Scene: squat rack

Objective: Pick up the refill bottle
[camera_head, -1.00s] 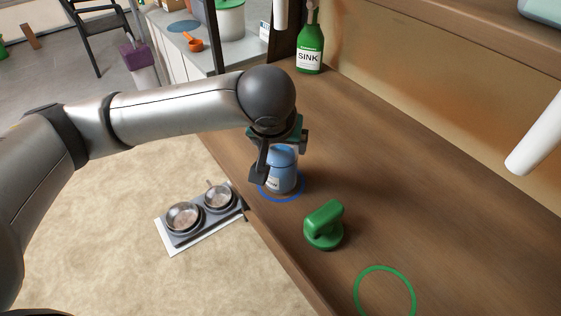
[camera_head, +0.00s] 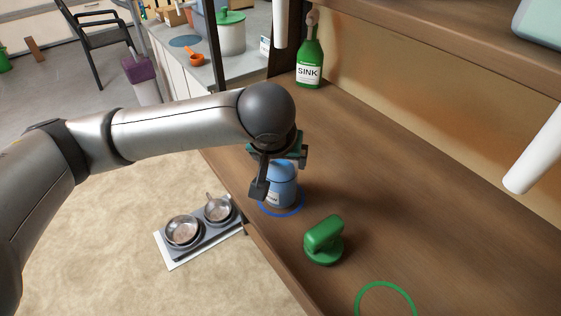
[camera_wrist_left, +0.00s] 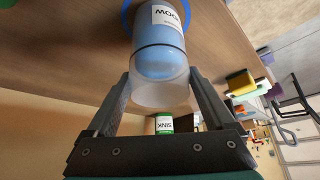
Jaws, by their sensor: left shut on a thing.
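A blue bottle (camera_head: 284,190) with a white label and a clear top stands upright at the blue ring (camera_head: 298,208) on the wooden worktop. I take it to be the refill bottle. My left gripper (camera_head: 279,176) comes down over it with one finger on each side and is shut on it. In the left wrist view the bottle (camera_wrist_left: 160,52) sits between the two fingers, its label ending in "DOW". The finger on the near side hides part of the bottle in the head view. My right gripper is not in view.
A green knob-like object (camera_head: 323,238) and a green ring (camera_head: 386,284) are nearer on the worktop (camera_head: 420,200). A green "SINK" bottle (camera_head: 309,68) stands at the far end. A white tube (camera_head: 533,155) is at right. Pet bowls (camera_head: 184,232) sit on the floor.

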